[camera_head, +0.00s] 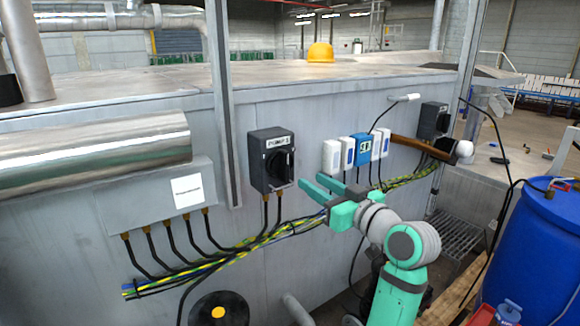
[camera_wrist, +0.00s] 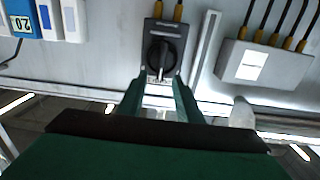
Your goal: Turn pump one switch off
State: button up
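The pump switch is a dark grey box (camera_head: 262,146) on the grey metal wall, with a black rotary knob (camera_head: 280,165) and a white label above the knob. The label reads "PUMP" with a digit too small to be sure of. In the wrist view the box appears upside down, with its knob (camera_wrist: 161,55) roughly upright between the fingertips. My gripper (camera_head: 309,182) has teal fingers, spread apart and empty. It is just right of and slightly below the knob in the head view, apart from it. The fingers also show in the wrist view (camera_wrist: 159,84).
White and blue modules (camera_head: 362,150) sit right of the switch. A second dark switch box (camera_head: 434,120) and a brown-handled hammer-like tool (camera_head: 425,146) are farther right. A vertical post (camera_head: 222,100) stands close left. Cables (camera_head: 240,252) run below. A blue barrel (camera_head: 535,250) stands at right.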

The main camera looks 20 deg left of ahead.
aim_at(288, 164)
jog(key=x, duration=0.7)
jog(key=r+x, duration=0.1)
jog(key=x, duration=0.3)
jog(key=shift+s+a, duration=0.1)
jog(key=shift+s, duration=0.1)
jog(key=shift+c, duration=0.3)
jog(key=shift+f, duration=0.1)
grip_shut()
